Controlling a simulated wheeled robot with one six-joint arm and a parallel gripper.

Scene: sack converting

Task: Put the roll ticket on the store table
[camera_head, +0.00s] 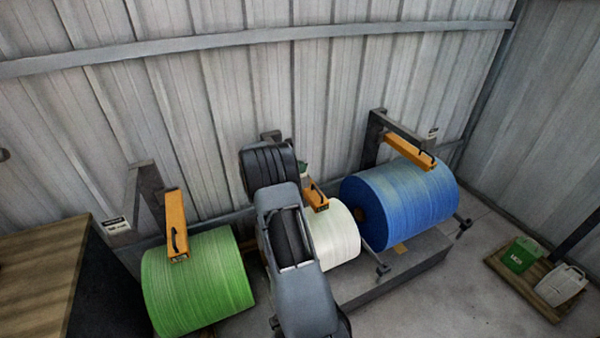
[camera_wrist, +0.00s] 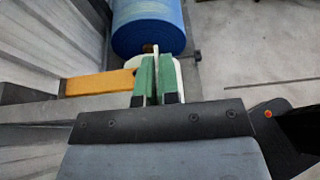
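My gripper (camera_wrist: 155,62) shows green finger pads close together in the wrist view, with a narrow gap between them. In the head view my arm hides most of the gripper, which is at the middle stand. Small white labels that may be tickets show on the left stand (camera_head: 117,226) and right stand (camera_head: 433,132). A wood-topped table (camera_head: 40,270) stands at the left edge, its visible top bare.
A green roll (camera_head: 198,283), a white roll (camera_head: 338,237) and a blue roll (camera_head: 408,203) sit along the corrugated wall. Orange arms (camera_head: 176,226) reach over them. A pallet (camera_head: 545,303) with green (camera_head: 520,254) and pale containers (camera_head: 560,285) lies at the right.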

